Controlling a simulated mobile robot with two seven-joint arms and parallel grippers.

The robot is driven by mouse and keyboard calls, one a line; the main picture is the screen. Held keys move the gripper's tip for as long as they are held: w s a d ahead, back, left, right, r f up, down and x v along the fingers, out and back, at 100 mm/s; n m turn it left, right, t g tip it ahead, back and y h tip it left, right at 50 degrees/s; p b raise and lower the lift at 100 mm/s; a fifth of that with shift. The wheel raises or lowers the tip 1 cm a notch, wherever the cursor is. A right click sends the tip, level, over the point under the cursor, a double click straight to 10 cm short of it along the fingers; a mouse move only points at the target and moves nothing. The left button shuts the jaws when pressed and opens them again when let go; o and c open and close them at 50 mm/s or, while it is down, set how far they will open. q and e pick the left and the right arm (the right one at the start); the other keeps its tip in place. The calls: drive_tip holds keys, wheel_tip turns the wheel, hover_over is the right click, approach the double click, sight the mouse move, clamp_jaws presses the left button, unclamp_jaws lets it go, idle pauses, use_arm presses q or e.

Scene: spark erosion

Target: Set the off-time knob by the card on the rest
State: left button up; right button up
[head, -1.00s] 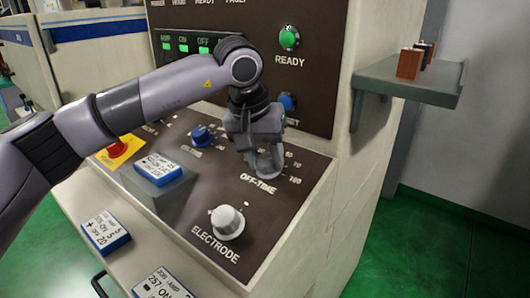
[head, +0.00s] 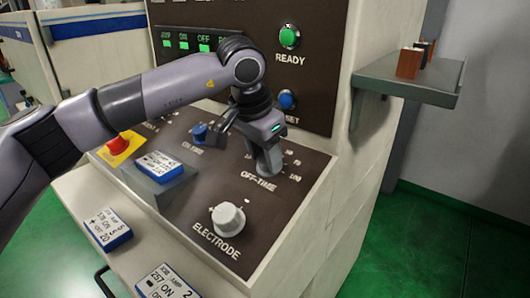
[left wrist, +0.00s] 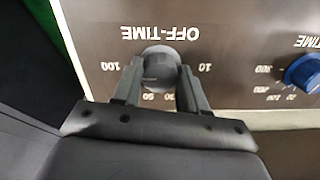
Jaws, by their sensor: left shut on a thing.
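My left gripper (head: 267,170) is down at the OFF-TIME dial on the dark sloped panel. In the left wrist view its fingers (left wrist: 159,88) are shut on the grey off-time knob (left wrist: 161,61), one on each side. The printed scale around the knob shows 10 and 100, with some marks hidden by the fingers. In the head view the gripper hides most of the knob. The white and blue card (head: 160,166) lies on the grey rest (head: 148,188), left of the gripper; its small text is hard to read. My right gripper is not in view.
A blue on-time knob (head: 199,133) and a white electrode knob (head: 228,219) sit near the gripper. A red emergency button (head: 124,142) is at the left. Two more cards (head: 107,229) (head: 166,283) lie on the lower ledge. A side shelf (head: 410,80) juts out right.

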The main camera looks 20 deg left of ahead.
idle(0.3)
use_arm(q)
drive_tip(key=o, duration=1.1)
drive_tip(key=shift+c, duration=0.2)
drive_tip(key=v, duration=0.7)
drive_tip(key=shift+b, duration=0.45)
drive_tip(key=shift+s, duration=0.2)
